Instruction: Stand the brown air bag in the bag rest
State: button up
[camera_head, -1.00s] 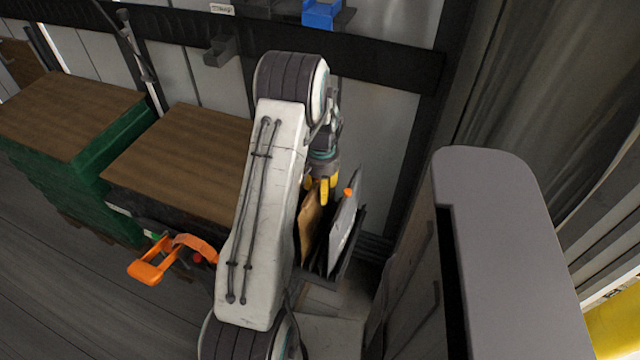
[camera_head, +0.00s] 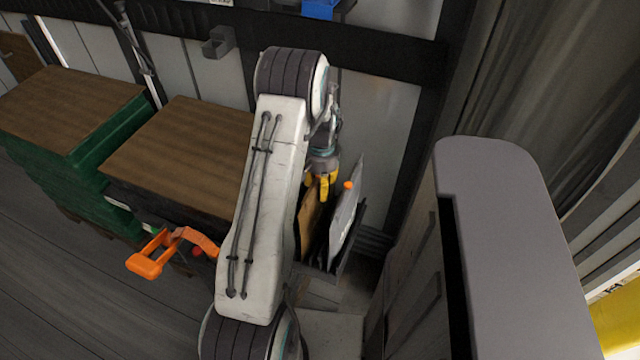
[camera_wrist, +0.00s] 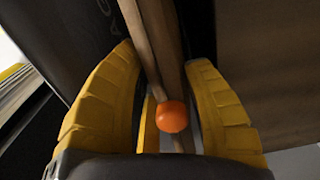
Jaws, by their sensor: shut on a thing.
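The brown air bag (camera_head: 310,217) is upright and slightly tilted, its left part hidden behind my arm. My gripper (camera_head: 324,186) is shut on its top edge. In the wrist view the yellow fingers (camera_wrist: 168,112) flank the brown bag (camera_wrist: 156,40), with an orange cap (camera_wrist: 172,117) between them. The dark bag rest (camera_head: 333,266) is below, and a grey bag (camera_head: 344,218) stands in it to the right. The brown bag's lower part appears to be within the rest, beside the grey bag; whether it touches the bottom is hidden.
Two wood-topped stacks, one green-sided (camera_head: 75,110) and one dark-sided (camera_head: 180,155), stand at the left. An orange strap tool (camera_head: 165,252) hangs by the nearer one. A grey cabinet-like block (camera_head: 495,190) stands close on the right. A wall with a dark rail (camera_head: 385,62) is behind.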

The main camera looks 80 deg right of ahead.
jog(key=shift+f+b, duration=0.3)
jog(key=shift+f, duration=0.1)
jog(key=o, duration=1.3)
notch_tip(320, 180, up, 12)
jog(key=shift+r, duration=0.1)
